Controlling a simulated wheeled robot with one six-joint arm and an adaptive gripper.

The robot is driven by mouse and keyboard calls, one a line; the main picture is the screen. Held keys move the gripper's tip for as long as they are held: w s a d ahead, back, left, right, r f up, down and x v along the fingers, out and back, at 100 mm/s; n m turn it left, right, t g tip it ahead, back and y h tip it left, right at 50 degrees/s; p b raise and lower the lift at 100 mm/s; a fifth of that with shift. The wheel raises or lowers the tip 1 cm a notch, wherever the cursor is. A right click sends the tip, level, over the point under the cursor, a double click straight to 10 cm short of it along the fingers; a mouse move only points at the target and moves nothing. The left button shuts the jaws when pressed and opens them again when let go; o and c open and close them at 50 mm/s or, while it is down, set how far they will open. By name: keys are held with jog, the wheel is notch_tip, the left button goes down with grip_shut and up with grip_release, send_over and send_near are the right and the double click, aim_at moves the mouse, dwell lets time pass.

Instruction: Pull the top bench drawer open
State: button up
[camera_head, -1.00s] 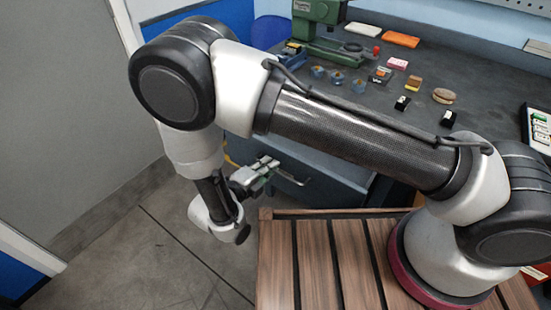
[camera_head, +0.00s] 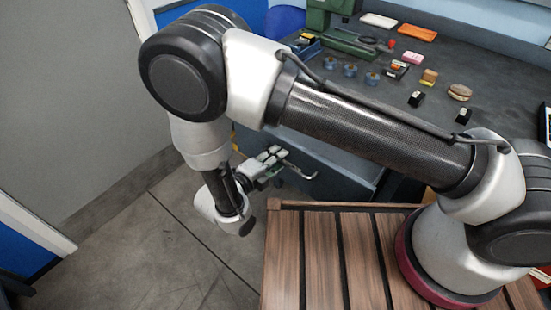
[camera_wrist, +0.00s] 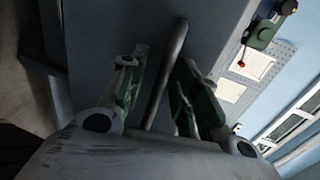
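The bench drawer front (camera_head: 335,172) is a blue-grey panel below the dark bench top, partly hidden behind my arm. Its bar handle (camera_head: 304,172) sticks out at the left, beside my fingertips. In the wrist view the grey bar handle (camera_wrist: 168,72) runs between my two green-padded fingers, with a gap visible on each side. My gripper (camera_wrist: 160,88) is open around the bar and does not look clamped on it. In the head view my gripper (camera_head: 268,164) is at the handle, low in front of the bench. I cannot tell whether the drawer is slightly out.
The dark bench top (camera_head: 490,75) carries a green press (camera_head: 325,18), several small parts and a round brown item (camera_head: 459,92). A slatted wooden deck (camera_head: 340,260) lies under my arm base. The grey floor (camera_head: 150,250) left of my gripper is clear.

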jog(key=v, duration=1.1)
jog(key=shift+s+a, duration=0.25)
jog(key=shift+s, duration=0.1)
